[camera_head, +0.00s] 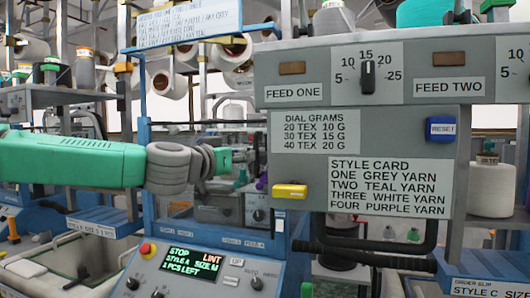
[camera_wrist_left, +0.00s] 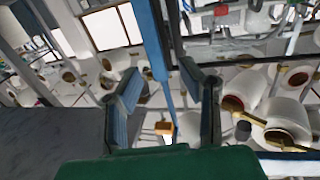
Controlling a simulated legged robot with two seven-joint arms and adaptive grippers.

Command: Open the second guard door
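No part is marked as the second guard door, and I cannot tell which panel it is. A blue-framed knitting machine (camera_head: 145,120) stands behind my left arm, with an opening between its posts. My left gripper (camera_head: 224,160) is in front of that opening, left of the grey panel; its fingers are hard to make out there. In the left wrist view the two fingers of my left gripper (camera_wrist_left: 168,98) are apart with nothing held. A blue post (camera_wrist_left: 150,40) and a small orange block (camera_wrist_left: 163,128) show beyond them. My right gripper is out of view.
A grey panel (camera_head: 390,125) with a dial (camera_head: 368,77), yellow latch-like piece (camera_head: 289,191) and blue reset button (camera_head: 441,128) fills the right. A black bar (camera_head: 365,262) runs below it. Yarn cones (camera_head: 492,188) stand around.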

